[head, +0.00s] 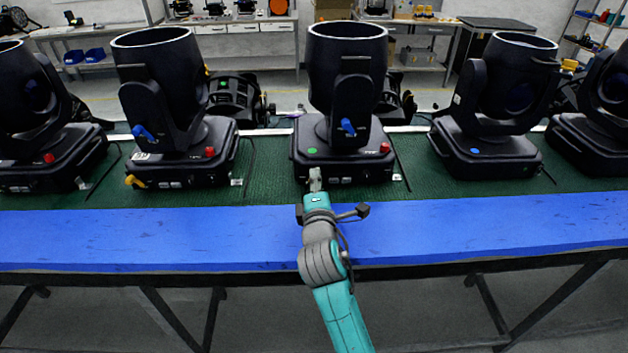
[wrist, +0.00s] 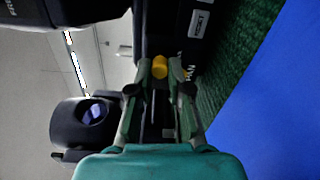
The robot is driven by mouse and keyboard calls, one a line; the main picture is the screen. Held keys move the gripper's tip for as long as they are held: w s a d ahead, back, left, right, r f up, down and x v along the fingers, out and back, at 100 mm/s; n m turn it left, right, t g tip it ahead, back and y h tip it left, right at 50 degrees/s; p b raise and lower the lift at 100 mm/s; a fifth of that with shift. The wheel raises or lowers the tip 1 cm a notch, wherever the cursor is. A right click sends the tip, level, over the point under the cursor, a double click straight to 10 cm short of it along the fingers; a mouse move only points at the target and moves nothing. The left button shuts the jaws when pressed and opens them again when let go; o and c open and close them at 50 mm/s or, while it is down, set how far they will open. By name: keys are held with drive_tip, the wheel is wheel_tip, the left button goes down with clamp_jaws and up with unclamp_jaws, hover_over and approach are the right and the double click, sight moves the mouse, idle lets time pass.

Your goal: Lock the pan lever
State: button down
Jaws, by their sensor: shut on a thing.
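The middle moving-head light (head: 345,165) stands upright on the green mat, its black head pointing up. My gripper (head: 315,180) is at the front left of its base. In the wrist view my gripper (wrist: 167,70) is shut on a small yellow lever (wrist: 160,67), which sits between the fingertips beside the black base (wrist: 196,45). In the head view my gripper hides this lever. A blue lever (head: 348,127) is on the yoke, and a red knob (head: 384,147) and a green dot (head: 312,151) are on the base.
Similar lights stand to the left (head: 180,155) and right (head: 490,150), the left one with its own yellow lever (head: 134,181). More stand at both edges. The blue table front (head: 480,225) is clear. Black cables lie on the green mat (head: 265,175) between bases.

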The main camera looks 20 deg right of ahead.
drive_tip(key=shift+d+m, duration=0.1)
drive_tip(key=shift+m, duration=0.3)
drive_tip(key=c, duration=1.1)
unclamp_jaws()
drive_tip(key=shift+f, duration=0.1)
drive_tip(key=v, duration=1.2)
